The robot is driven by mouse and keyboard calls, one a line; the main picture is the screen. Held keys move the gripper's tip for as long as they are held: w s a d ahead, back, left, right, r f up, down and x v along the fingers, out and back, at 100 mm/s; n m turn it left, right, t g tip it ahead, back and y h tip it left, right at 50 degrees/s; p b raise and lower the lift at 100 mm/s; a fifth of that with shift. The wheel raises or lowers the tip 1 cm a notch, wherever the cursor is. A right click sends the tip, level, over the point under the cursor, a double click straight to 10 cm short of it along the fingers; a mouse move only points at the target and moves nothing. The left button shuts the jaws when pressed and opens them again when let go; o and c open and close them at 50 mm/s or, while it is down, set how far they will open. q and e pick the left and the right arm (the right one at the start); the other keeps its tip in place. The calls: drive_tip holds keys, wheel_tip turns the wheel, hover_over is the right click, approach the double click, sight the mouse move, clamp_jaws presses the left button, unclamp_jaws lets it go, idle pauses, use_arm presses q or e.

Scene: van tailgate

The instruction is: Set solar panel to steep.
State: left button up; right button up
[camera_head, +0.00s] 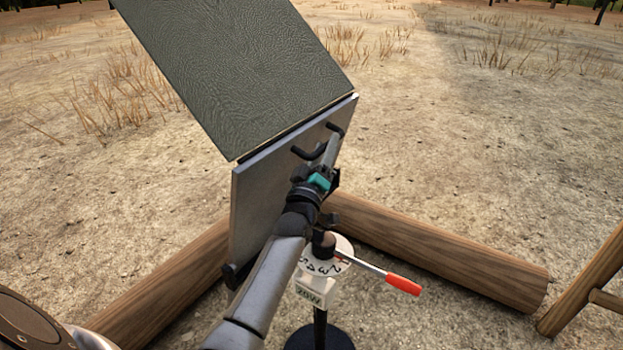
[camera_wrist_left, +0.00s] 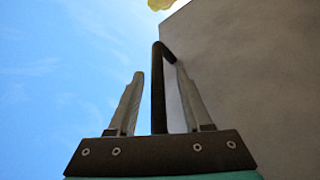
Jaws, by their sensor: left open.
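The solar panel unit has a dark textured upper panel (camera_head: 240,65) folded at an angle above a grey lower board (camera_head: 262,195), which stands tilted on a stand. A black handle (camera_head: 305,153) sticks out from the board's right-hand face. My left gripper (camera_head: 331,146) is at this handle. In the left wrist view, the black bar (camera_wrist_left: 157,95) shows between the two open fingers (camera_wrist_left: 156,92), with visible gaps on both sides. The bar's top bends right toward the grey board (camera_wrist_left: 255,75). A numbered dial (camera_head: 333,266) and a red-tipped lever (camera_head: 403,285) sit below. My right gripper is out of view.
Logs lie on the ground to the left (camera_head: 160,290) and right (camera_head: 440,250) of the stand. A wooden ladder-like frame (camera_head: 590,285) is at the right edge. Dry open ground (camera_head: 480,150) lies behind and to the right.

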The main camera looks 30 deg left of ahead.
use_arm(q)
drive_tip(key=v, duration=1.3)
drive_tip(key=shift+s+p, duration=0.3)
drive_tip(key=shift+p, duration=0.1)
drive_tip(key=shift+d+f, duration=0.1)
drive_tip(key=s+d+f+m+g+h, duration=0.1)
drive_tip(key=d+f+m+g+h, duration=0.15)
drive_tip(key=f, duration=0.75)
drive_tip(key=s+d+f+m+g+h, duration=0.1)
drive_tip(key=d+f+m+g, duration=0.15)
drive_tip(key=f, duration=0.65)
drive_tip(key=s+d+f+m+g+h, duration=0.1)
drive_tip(key=s+d+f+g, duration=0.15)
drive_tip(key=s+f, duration=0.4)
drive_tip(key=s+d+f+m+g, duration=0.1)
drive_tip(key=s+f+m+g, duration=0.15)
drive_tip(key=f, duration=0.75)
drive_tip(key=s+f+m+g, duration=0.2)
drive_tip(key=s+f, duration=0.3)
drive_tip(key=s, duration=0.5)
drive_tip(key=s+d+f+m+g, duration=0.1)
drive_tip(key=s+f+g, duration=0.3)
drive_tip(key=s, duration=0.6)
drive_tip(key=s+f+m+g, duration=0.2)
drive_tip(key=s+f, duration=0.5)
drive_tip(key=s, duration=0.4)
drive_tip(key=shift+d+f+m+g, duration=0.25)
drive_tip(key=shift+m+g, duration=0.1)
drive_tip(key=shift+g, duration=0.55)
